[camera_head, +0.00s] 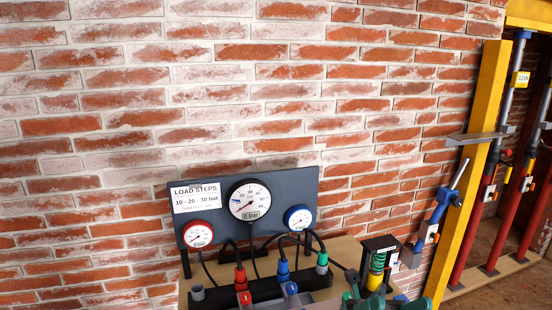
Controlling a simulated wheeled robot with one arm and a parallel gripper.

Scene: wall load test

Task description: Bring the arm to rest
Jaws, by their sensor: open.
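My arm and my gripper do not show in the head camera view. A dark gauge panel (296,188) stands on a wooden bench (346,248) against the brick wall. It carries a "LOAD STEPS 10 - 20 - 30 bar" card (199,196), a large white gauge (250,201), a red-rimmed gauge (198,234) and a blue-rimmed gauge (298,218).
Hoses with red (241,278), blue (283,271) and green (321,261) couplings stand below the panel. A green and yellow part (376,270) sits beside them. At the right are a yellow post (472,180), a blue lever (440,205) and red props (483,217).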

